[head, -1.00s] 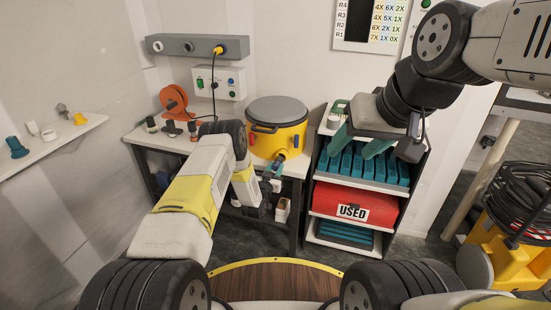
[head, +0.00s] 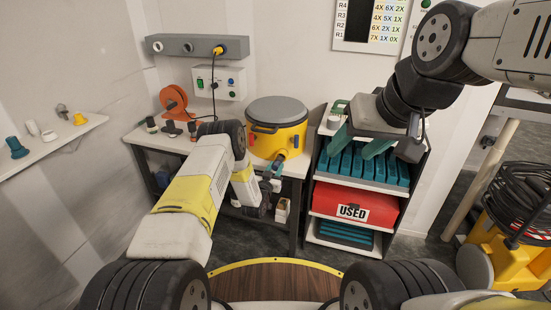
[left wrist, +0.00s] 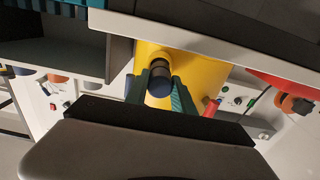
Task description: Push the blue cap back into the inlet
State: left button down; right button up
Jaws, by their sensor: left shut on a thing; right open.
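The yellow drum (head: 277,138) with a grey lid stands on the bench, and its short inlet (left wrist: 160,67) shows as a dark stub on its side in the left wrist view. The blue cap (left wrist: 160,87) is in line with the inlet, between the two teal fingers. My left gripper (left wrist: 159,94) is shut on the cap, low at the front of the drum; it also shows in the head view (head: 272,171). I cannot tell how deep the cap sits. My right gripper (head: 358,147) is open and empty above the shelf unit at the right.
The shelf unit (head: 363,185) next to the bench holds teal slotted racks and a red box marked USED (head: 354,207). An orange reel (head: 174,100) and small dark fittings stand on the bench left of the drum. A control box (head: 219,82) hangs on the wall behind.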

aim_at(278, 162)
pick_arm(q)
jog(key=shift+x, duration=1.9)
jog(key=c, duration=1)
grip_release()
